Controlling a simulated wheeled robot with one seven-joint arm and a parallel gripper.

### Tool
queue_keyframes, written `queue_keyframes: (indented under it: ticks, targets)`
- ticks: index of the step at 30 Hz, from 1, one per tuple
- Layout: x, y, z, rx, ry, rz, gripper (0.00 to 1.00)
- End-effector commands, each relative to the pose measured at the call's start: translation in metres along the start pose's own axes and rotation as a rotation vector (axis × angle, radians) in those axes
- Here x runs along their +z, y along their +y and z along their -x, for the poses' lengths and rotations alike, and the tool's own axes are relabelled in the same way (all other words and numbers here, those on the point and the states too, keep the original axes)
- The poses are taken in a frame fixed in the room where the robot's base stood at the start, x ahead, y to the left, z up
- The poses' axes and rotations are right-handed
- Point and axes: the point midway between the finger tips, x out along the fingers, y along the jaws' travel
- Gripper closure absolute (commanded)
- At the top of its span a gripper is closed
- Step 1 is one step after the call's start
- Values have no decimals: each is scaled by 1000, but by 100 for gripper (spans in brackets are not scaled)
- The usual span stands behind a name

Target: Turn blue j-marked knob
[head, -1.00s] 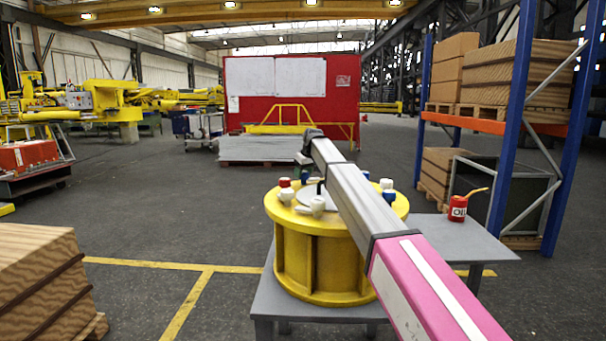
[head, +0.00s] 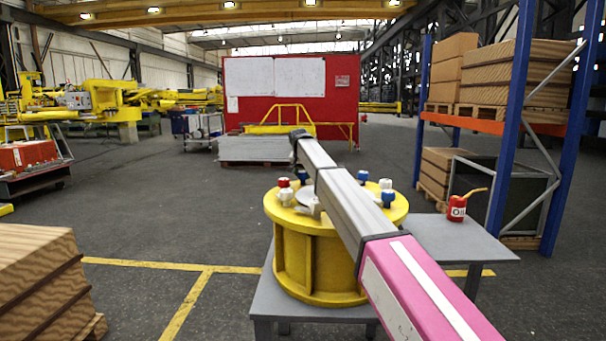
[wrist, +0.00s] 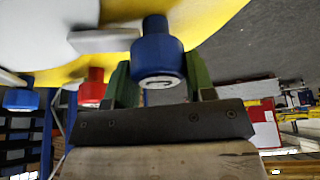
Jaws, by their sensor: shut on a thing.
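A blue knob (wrist: 158,50) fills the upper middle of the wrist view, with a white mark on its end face that I cannot read fully. My gripper (wrist: 160,82) has its green fingers on either side of this knob and is shut on it. In the head view my arm hides the gripper and the held knob. The yellow drum-shaped stand (head: 317,262) carries several knobs around its top, including blue ones at the right rim (head: 388,199) and the back (head: 362,175).
A red knob (wrist: 92,90) and another blue knob (wrist: 20,99) are near my gripper. A pale bar (wrist: 104,41) lies close to the held knob. The drum stands on a grey table (head: 450,240) with a red oil can (head: 457,208). A blue rack (head: 510,120) stands right.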

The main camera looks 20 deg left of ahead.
Motion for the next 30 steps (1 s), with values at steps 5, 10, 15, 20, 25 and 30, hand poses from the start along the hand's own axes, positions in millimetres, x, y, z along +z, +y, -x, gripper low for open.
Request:
queue_keyframes:
  ticks: [5, 10, 15, 20, 25, 30]
  targets:
    - [0, 0, 0, 59, -1, -140, 74]
    - [0, 1, 0, 106, -1, -252, 74]
    - [0, 1, 0, 138, -1, -333, 74]
    - [0, 1, 0, 157, -2, -379, 74]
    - [1, 1, 0, 166, -2, -402, 74]
    - [1, 2, 0, 168, -2, -407, 74]
